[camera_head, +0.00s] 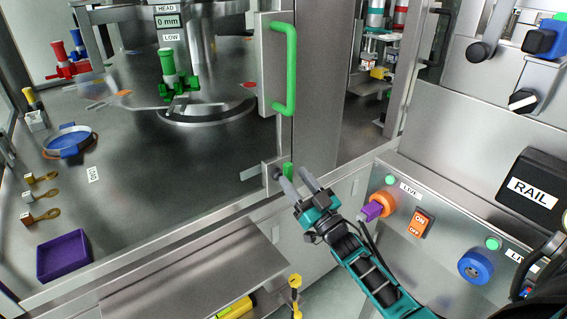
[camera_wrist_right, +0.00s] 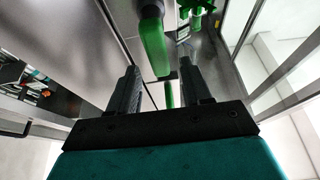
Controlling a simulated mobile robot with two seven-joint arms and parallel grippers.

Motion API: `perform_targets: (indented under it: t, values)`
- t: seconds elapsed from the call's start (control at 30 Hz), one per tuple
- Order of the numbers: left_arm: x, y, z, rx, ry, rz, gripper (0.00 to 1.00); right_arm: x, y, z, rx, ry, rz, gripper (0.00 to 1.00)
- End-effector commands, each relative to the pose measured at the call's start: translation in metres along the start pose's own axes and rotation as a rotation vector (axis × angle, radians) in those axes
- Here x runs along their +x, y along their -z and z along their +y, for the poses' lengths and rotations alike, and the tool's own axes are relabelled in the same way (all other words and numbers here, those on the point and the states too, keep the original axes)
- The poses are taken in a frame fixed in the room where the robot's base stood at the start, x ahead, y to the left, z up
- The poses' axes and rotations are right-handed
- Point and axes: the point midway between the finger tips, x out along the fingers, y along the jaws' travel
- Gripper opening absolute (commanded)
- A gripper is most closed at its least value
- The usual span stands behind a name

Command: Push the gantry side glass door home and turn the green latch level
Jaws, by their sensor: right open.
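The gantry side glass door carries a green handle (camera_head: 291,70) on a metal plate at its edge. I cannot tell whether the door is fully closed. The small green latch (camera_head: 288,170) is below the handle by a bracket at the lower frame, and looks upright rather than level. My right gripper (camera_head: 294,179) is open and empty, its fingertips close to the latch. My left gripper is not in view.
Behind the glass are a green-topped valve (camera_head: 168,70), a blue dish (camera_head: 68,140) and a purple tray (camera_head: 64,256). To the right, a panel has an orange on/off switch (camera_head: 421,224), a purple-orange knob (camera_head: 379,206) and a blue knob (camera_head: 476,266). A shelf (camera_head: 195,278) lies below left.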

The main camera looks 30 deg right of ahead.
Motion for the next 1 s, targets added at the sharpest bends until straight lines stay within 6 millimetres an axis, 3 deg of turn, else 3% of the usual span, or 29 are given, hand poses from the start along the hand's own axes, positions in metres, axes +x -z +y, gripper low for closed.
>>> perform_targets:
  t: [0.1, 0.3, 0.73, 1.0]
  values:
    - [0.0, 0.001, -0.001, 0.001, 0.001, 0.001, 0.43, 0.025, 0.001, 0.0, 0.001, -0.001, 0.003, 0.49]
    - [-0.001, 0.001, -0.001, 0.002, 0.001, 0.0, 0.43, 0.05, 0.0, 0.0, 0.002, 0.0, 0.001, 0.49]
    - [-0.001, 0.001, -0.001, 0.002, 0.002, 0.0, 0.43, 0.058, 0.0, -0.001, 0.001, 0.0, -0.001, 0.49]
    - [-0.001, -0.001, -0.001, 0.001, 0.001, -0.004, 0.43, 0.058, 0.0, 0.0, 0.001, 0.0, -0.001, 0.23]
